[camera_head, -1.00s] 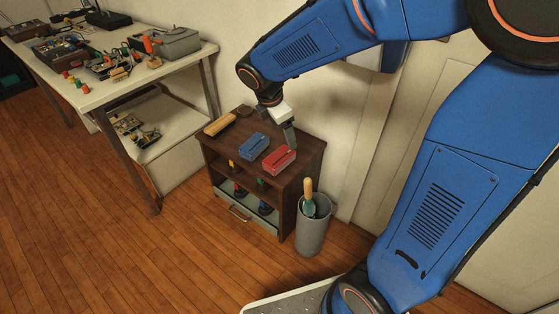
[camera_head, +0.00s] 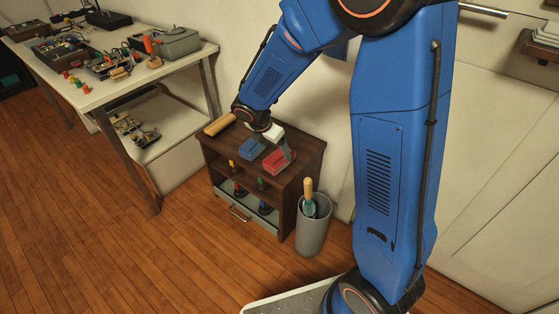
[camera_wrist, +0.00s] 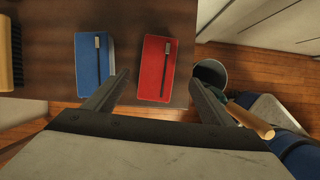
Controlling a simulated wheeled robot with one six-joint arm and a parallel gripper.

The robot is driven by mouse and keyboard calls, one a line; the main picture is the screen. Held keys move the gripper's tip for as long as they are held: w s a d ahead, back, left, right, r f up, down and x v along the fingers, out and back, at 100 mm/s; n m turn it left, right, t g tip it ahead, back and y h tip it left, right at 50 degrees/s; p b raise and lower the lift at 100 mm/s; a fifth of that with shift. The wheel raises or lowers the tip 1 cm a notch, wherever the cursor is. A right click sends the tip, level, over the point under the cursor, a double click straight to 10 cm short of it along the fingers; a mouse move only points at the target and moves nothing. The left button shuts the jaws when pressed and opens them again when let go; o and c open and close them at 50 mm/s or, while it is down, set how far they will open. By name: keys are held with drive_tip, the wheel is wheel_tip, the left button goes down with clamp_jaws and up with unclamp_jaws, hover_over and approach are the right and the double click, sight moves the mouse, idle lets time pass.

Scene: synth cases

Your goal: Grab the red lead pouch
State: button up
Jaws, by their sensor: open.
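The red lead pouch (camera_head: 279,158) lies on top of a small dark wooden cabinet (camera_head: 213,154). In the wrist view the red pouch (camera_wrist: 154,68) shows a grey zip-like strip and lies beyond and between my two fingers. A blue pouch (camera_head: 253,147) lies just left of the red one, and this blue pouch (camera_wrist: 93,59) is close to my left finger in the wrist view.
A wood-backed brush (camera_head: 220,124) lies at the cabinet top's left. A grey bin (camera_head: 312,231) holding a wooden-handled tool (camera_head: 308,195) stands against the cabinet's right side. A workbench (camera_head: 102,98) with tools stands at left. The wooden floor in front is clear.

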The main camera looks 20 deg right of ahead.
sight(279, 156)
drive_tip(key=shift+w+x, duration=0.15)
drive_tip(key=shift+x, duration=1.8)
drive_tip(key=shift+w+x, duration=0.1)
drive_tip(key=shift+x, duration=1.85)
drive_tip(key=shift+a, duration=0.15)
drive_tip(key=c, duration=1.2)
